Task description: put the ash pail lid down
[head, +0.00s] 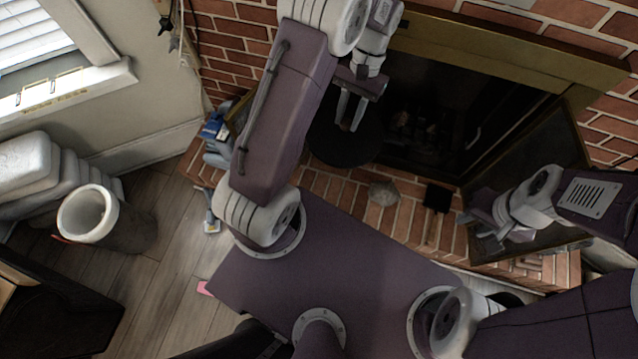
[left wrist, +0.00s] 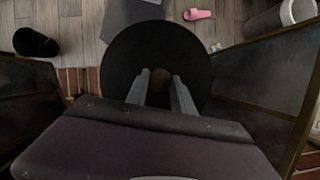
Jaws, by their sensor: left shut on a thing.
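The ash pail lid is a flat black disc (head: 335,148) held above the brick hearth in front of the firebox in the head view. My left gripper (head: 350,125) is shut on its knob. In the left wrist view the lid (left wrist: 125,55) fills the middle, with the brown knob between the two fingers. A black round container (left wrist: 36,42), perhaps the ash pail, stands at the left in that view, apart from the lid. My right gripper (head: 484,228) is over the right part of the hearth; its fingers are too unclear to judge.
The brick hearth (head: 345,185) bears a pale stone (head: 383,192) and a black brush-like tool (head: 437,198). Blue items (head: 215,127) stand at its left end. An open firebox door (head: 540,150) is at the right. A white-rimmed bin (head: 75,227) and pink slipper (head: 205,288) are on the floor.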

